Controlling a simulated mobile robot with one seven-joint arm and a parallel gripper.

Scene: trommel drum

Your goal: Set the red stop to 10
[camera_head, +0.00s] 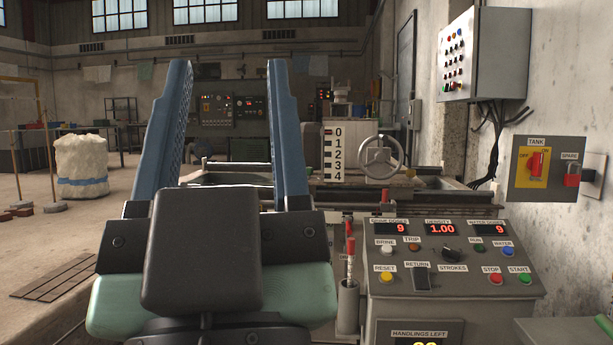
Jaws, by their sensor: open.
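My gripper (229,66) is open and empty. Its two blue fingers point up and away over the workshop floor, left of the console. I cannot clearly make out a red stop with a scale reaching 10. A white scale board (334,153) with the numbers 0 to 4 stands beyond the fingers, to their right, next to a handwheel (380,157). Red-topped rods (350,257) stand just left of the console, apart from my gripper. A red button labelled STOP (495,279) is on the console.
The sloping console (450,258) at right carries buttons, switches and red displays reading 9, 1.00 and 9. A tank switch box (546,168) and a grey control cabinet (486,55) hang on the right wall. A white sack (82,167) stands at left.

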